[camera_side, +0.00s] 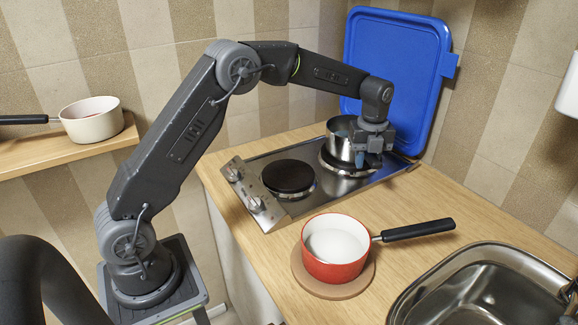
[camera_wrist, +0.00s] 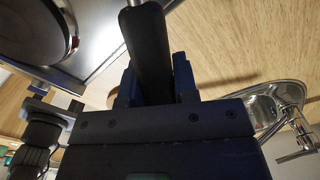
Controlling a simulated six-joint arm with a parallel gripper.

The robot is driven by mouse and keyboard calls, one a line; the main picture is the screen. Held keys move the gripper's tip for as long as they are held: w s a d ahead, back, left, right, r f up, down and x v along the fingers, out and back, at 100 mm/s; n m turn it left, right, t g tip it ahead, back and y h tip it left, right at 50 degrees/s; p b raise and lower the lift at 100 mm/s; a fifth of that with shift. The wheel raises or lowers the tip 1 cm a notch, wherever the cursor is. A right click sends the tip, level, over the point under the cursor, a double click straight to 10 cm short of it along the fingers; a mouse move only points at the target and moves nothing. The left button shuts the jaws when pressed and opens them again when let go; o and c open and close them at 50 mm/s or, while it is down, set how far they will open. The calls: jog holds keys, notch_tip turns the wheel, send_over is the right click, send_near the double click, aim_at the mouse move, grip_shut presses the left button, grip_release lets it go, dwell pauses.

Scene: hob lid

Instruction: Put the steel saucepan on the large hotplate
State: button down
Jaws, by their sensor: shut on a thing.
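The steel saucepan (camera_side: 342,140) is upright over the rear-right hotplate (camera_side: 347,168), which shows only partly below it. I cannot tell whether its base touches that plate or hangs just above it. The other hotplate (camera_side: 289,176), front left on the steel hob (camera_side: 270,212), is bare; it also shows at the upper left of the wrist view (camera_wrist: 32,32). My gripper (camera_side: 374,160) is right of the saucepan, shut on its black handle (camera_wrist: 149,45), which lies between the fingers in the wrist view. The side view hides most of the handle.
A red saucepan (camera_side: 335,262) with a black handle stands on a round board (camera_side: 299,268) in front of the hob. A sink (camera_side: 490,290) is at the lower right. A blue panel (camera_side: 395,60) stands behind the hob. A cream pan (camera_side: 92,120) sits on the left shelf.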

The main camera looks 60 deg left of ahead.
jog(key=shift+r, duration=0.1)
jog(key=c, duration=0.8)
grip_release()
jog(key=shift+s+f, duration=0.1)
jog(key=shift+f, duration=0.15)
notch_tip(320, 180, up, 14)
jog(key=shift+r, duration=0.1)
